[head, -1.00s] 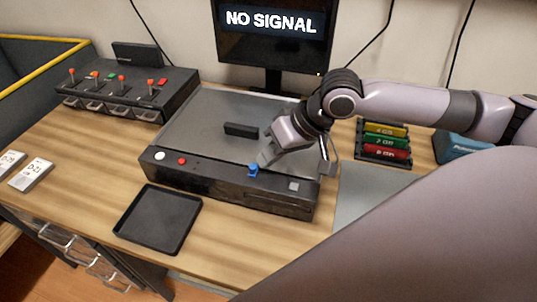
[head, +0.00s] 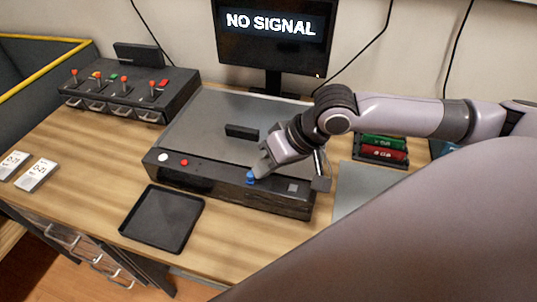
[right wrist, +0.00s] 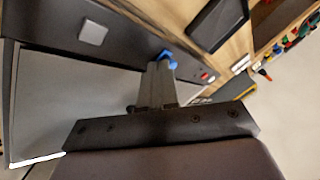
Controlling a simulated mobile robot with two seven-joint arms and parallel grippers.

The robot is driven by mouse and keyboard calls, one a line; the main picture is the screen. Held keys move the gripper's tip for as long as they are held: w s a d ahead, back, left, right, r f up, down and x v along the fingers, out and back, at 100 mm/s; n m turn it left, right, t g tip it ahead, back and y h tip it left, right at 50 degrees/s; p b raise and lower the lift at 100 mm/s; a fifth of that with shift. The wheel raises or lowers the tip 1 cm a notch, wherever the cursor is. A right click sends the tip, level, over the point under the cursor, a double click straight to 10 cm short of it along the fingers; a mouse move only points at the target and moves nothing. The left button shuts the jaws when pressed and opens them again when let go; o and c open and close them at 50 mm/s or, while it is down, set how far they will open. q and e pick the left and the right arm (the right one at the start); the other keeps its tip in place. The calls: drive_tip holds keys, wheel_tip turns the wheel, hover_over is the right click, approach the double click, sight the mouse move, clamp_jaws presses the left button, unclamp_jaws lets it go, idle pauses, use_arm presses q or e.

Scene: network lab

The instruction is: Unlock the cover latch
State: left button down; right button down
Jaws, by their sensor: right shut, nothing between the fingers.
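A black device box (head: 225,192) with a flat grey cover (head: 205,125) stands on the wooden desk. A blue latch (head: 250,177) sits on its front edge; it also shows in the right wrist view (right wrist: 167,57). A dark handle block (head: 241,131) is on the cover. My right gripper (head: 261,172) is shut and empty, its fingertips right at the blue latch. In the right wrist view the closed fingers (right wrist: 161,68) point at the latch; whether they touch it I cannot tell. My left gripper is not in view.
A black tray (head: 162,217) lies in front of the box. A lever panel (head: 130,92) stands at the back left and a monitor (head: 272,40) behind. Colored cartridges (head: 382,147) are in a rack at right. Two labelled cards (head: 36,175) lie at left.

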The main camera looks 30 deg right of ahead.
drive_tip(key=v, duration=0.7)
drive_tip(key=shift+p, duration=0.35)
drive_tip(key=shift+s, duration=0.1)
drive_tip(key=shift+s, duration=0.1)
